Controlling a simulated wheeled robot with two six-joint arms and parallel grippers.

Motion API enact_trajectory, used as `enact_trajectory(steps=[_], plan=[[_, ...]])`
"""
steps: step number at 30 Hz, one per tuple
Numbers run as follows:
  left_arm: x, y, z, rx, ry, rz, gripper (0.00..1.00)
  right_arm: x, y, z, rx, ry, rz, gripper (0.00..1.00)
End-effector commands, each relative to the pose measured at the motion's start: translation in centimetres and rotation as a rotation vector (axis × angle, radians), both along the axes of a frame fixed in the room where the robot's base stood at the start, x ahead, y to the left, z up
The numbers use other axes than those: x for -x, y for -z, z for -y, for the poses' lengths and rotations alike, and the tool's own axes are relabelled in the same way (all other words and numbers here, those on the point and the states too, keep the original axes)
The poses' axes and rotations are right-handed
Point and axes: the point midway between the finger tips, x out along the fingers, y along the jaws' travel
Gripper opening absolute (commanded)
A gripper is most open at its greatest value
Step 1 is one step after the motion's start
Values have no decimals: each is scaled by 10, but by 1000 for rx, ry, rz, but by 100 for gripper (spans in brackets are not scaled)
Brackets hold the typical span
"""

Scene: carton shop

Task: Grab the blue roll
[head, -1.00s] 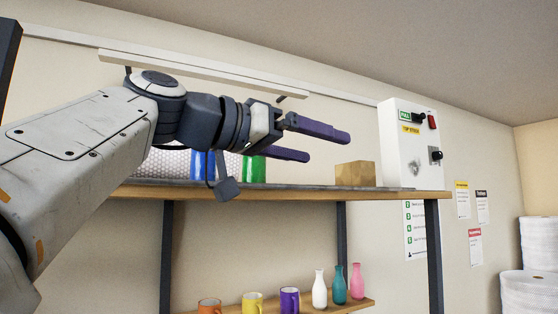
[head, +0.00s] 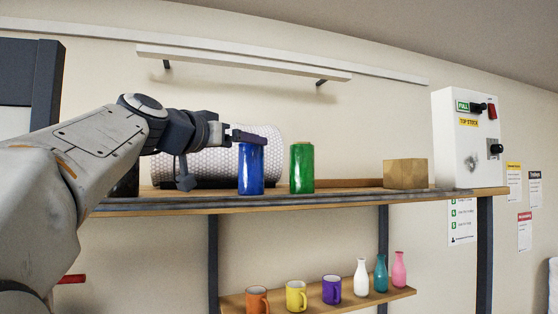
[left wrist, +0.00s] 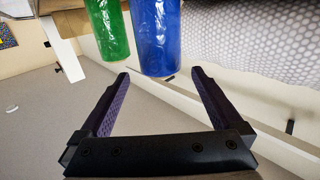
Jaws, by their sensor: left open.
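The blue roll (head: 251,172) stands upright near the front of the upper shelf. In the left wrist view the blue roll (left wrist: 155,38) shows upside down, just beyond the fingertips and roughly in line with the gap between them. My left gripper (head: 250,137) is at the roll's upper end in the head view, its finger overlapping the top. The left wrist view shows this gripper (left wrist: 160,76) open, with nothing between its purple fingers. Whether a finger touches the roll cannot be told. My right gripper is not in view.
A green roll (head: 301,168) stands close to the right of the blue one. A large bubble-wrap roll (head: 215,163) lies behind. A cardboard box (head: 405,173) and a white control box (head: 463,140) are farther right. Mugs and bottles stand on the lower shelf (head: 335,303).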

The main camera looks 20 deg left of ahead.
Motion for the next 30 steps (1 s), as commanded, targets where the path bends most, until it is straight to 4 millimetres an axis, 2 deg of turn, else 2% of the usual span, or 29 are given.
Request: enact_trajectory(steps=[1,8,19,29,30], plan=[[-9,-4,3,1,5,-3,100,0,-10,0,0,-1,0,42],[-28,-2,7,0,2,-2,100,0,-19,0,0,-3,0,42],[-71,-2,15,2,3,-2,100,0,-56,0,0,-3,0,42],[-77,1,16,0,1,0,100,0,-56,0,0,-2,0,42],[-77,1,16,0,1,0,85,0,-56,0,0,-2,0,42]])
